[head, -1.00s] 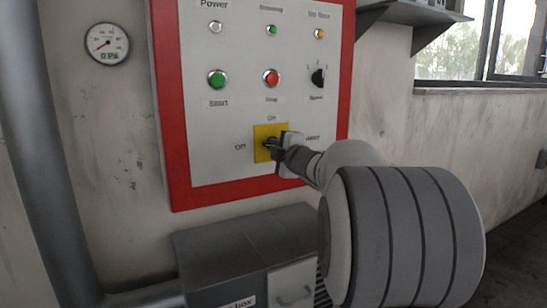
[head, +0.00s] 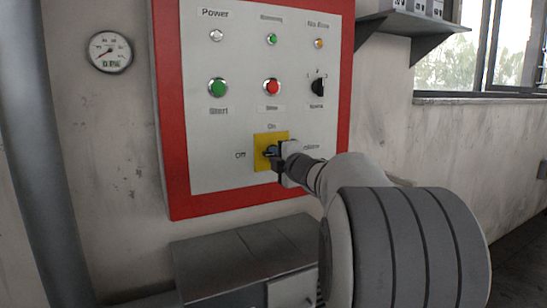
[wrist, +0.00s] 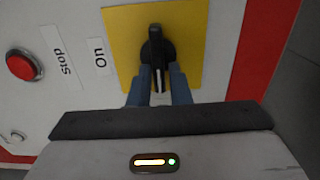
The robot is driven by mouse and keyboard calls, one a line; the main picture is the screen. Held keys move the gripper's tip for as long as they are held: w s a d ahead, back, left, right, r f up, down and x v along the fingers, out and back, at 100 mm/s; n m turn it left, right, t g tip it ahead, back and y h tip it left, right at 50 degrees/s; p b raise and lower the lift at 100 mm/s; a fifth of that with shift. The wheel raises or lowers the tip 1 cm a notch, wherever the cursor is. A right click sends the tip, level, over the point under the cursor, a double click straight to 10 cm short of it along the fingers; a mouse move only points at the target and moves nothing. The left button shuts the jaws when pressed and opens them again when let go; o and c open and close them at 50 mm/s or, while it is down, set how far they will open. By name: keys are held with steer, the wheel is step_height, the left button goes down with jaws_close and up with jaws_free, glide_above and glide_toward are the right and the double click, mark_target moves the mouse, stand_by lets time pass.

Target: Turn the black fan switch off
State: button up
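The black fan switch (head: 268,153) sits on a yellow plate (head: 264,138) low on the control panel, with "On" above it and "Off" to its left. In the wrist view, the switch handle (wrist: 156,48) lies across the direction of the "On" label (wrist: 98,55), along the panel's sideways line. A pale mark shows on its end nearest my gripper. My gripper (wrist: 160,84) reaches in from the right in the head view. The "Off" label is hidden in the wrist view.
A red stop button (head: 272,87), a green start button (head: 217,88) and a black speed knob (head: 318,86) are above the switch. A grey box (head: 240,246) stands below the panel. A pipe (head: 55,150) runs up the left wall, beside a gauge (head: 109,52).

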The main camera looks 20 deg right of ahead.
steer(key=o, duration=0.3)
steer(key=s, duration=0.7)
steer(key=shift+s+d+p, duration=0.15)
steer(key=shift+s+p, duration=0.2)
steer(key=shift+s, duration=0.05)
steer(key=shift+r, duration=0.1)
